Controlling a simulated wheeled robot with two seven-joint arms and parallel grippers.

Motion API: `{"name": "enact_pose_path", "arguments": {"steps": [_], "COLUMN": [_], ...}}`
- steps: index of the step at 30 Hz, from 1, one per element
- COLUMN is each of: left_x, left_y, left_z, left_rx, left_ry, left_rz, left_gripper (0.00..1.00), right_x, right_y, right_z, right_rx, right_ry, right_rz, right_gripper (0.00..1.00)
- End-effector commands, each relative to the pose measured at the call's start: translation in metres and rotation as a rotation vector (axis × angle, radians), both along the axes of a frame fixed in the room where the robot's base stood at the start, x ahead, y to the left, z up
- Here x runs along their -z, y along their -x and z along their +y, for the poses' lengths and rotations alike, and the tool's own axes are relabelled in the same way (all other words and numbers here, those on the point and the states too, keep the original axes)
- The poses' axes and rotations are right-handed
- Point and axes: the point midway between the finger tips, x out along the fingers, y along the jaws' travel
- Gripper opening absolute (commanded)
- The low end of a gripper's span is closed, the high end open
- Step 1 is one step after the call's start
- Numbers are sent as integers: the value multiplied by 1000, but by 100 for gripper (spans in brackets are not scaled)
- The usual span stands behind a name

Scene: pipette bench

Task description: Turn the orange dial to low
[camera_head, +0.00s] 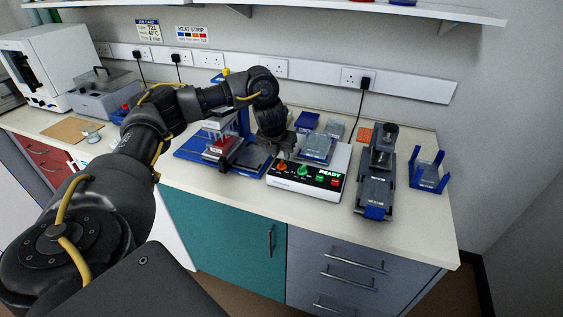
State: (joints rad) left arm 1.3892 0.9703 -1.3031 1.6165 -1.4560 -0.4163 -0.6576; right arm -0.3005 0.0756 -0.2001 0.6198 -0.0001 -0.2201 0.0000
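The orange dial (282,167) is at the left end of the black front panel of a white device (290,184). A green dial (303,171) and a red control (335,183) are on the same panel, with a lit READY display (329,174) above them. My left gripper (280,156) points down just above and behind the orange dial, at the device's left side. Its fingers are small and dark here, so I cannot tell whether they are open or touch the dial. The dial's setting is too small to read. My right gripper is not in view.
A blue stand with a red block (222,144) is left of the device, partly behind my arm. A dark grey instrument (377,180) and a blue holder (427,173) stand to the right. The bench front edge (330,212) is clear.

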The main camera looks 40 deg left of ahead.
Motion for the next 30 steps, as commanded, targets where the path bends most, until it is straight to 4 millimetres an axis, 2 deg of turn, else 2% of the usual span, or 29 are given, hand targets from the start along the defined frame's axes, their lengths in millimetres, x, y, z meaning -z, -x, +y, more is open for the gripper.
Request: {"name": "enact_pose_path", "arguments": {"steps": [1,7,18,25,30], "left_x": [12,27,33,33,33], "left_y": [-2,-10,-13,-13,-13], "left_z": [0,4,4,4,4], "left_rx": [-2,0,1,1,1], "left_ry": [2,0,0,0,0], "left_rz": [4,2,0,0,0], "left_gripper": [30,30,30,1,0], "right_x": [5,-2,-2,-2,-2], "right_y": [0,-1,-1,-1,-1], "right_z": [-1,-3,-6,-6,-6], "right_rx": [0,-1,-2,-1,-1], "right_ry": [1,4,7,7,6], "right_rz": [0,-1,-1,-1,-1], "right_gripper": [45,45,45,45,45]}}
